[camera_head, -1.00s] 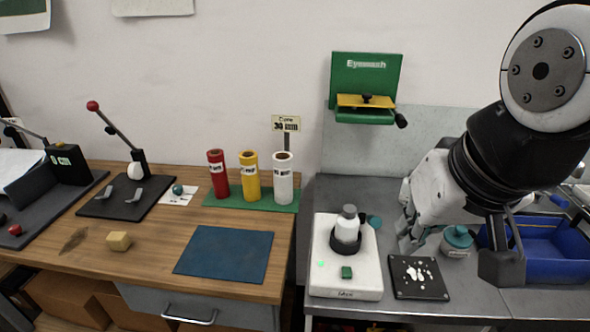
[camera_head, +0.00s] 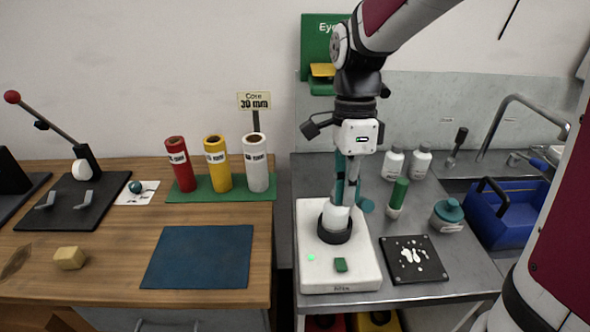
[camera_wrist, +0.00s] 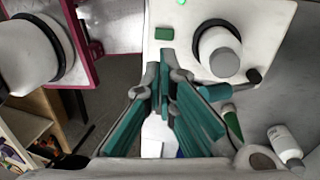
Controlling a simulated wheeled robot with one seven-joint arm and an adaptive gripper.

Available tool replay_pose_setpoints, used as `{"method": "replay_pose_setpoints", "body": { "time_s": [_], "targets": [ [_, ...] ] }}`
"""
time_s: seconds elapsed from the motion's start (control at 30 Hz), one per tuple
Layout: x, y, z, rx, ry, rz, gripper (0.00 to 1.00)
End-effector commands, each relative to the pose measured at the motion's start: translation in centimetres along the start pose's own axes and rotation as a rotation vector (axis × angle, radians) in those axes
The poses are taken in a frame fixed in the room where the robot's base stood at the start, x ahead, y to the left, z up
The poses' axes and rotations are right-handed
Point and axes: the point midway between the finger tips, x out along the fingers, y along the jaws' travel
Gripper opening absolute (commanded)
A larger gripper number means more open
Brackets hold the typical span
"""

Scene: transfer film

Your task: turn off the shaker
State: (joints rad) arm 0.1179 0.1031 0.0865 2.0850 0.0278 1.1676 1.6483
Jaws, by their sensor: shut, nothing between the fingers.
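The shaker (camera_head: 315,225) is a white flat box on the grey bench, with a green switch (camera_head: 340,265) on its front part and a lit green light (camera_head: 311,257) beside it. A white bottle (camera_head: 337,219) stands in a black ring on its top. My gripper (camera_head: 342,202) points down with its teal fingers together and empty; in the head view it overlaps the bottle and hides its cap. In the wrist view the fingertips (camera_wrist: 164,62) appear below the green switch (camera_wrist: 164,33), with the grey-capped bottle (camera_wrist: 219,52) to the right. Contact cannot be told.
Right of the shaker are a black plate with white spots (camera_head: 414,259), a teal-lidded jar (camera_head: 447,215), a green-topped tube (camera_head: 398,196) and a blue crate (camera_head: 502,215). Two white bottles (camera_head: 393,162) stand behind. The wooden table with a blue mat (camera_head: 198,257) is left.

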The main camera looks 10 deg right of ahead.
Motion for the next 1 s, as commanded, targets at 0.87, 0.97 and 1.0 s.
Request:
{"method": "replay_pose_setpoints", "body": {
  "time_s": [0.87, 0.97, 1.0],
  "targets": [
    [4.9, -0.4, 0.0, 0.076, -0.002, 0.033, 0.00],
    [6.9, -0.3, 0.0, 0.075, -0.002, 0.034, 0.00],
    [7.7, -0.3, 0.0, 0.075, -0.002, 0.034, 0.00]
  ]
}}
